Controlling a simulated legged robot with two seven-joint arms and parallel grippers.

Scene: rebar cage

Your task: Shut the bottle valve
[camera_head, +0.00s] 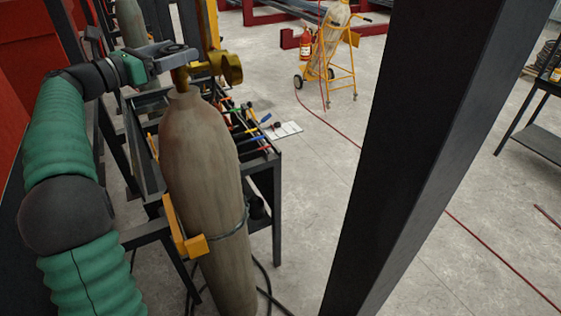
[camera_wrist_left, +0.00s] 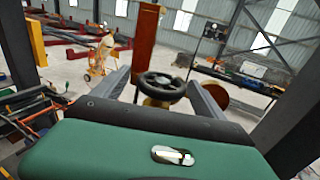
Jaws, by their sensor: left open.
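A tall, worn grey-brown gas bottle (camera_head: 200,160) stands upright at the left of the head view. Its brass valve body (camera_head: 181,80) is on top, with a round brass fitting (camera_head: 231,68) to the right. My left gripper (camera_head: 178,54) is at the top of the valve, open, with its fingers pointing right. In the left wrist view the black valve handwheel (camera_wrist_left: 161,86) lies between the two grey fingers, with a gap showing on each side. In the head view the gripper mostly hides the handwheel. My right gripper is not in view.
A yellow bracket (camera_head: 184,230) and a strap hold the bottle beside a dark workbench (camera_head: 262,163) with tools. A thick dark post (camera_head: 420,130) crosses the right-centre. A yellow trolley (camera_head: 341,62) with another bottle and a red extinguisher (camera_head: 305,44) stand behind. Open floor lies between.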

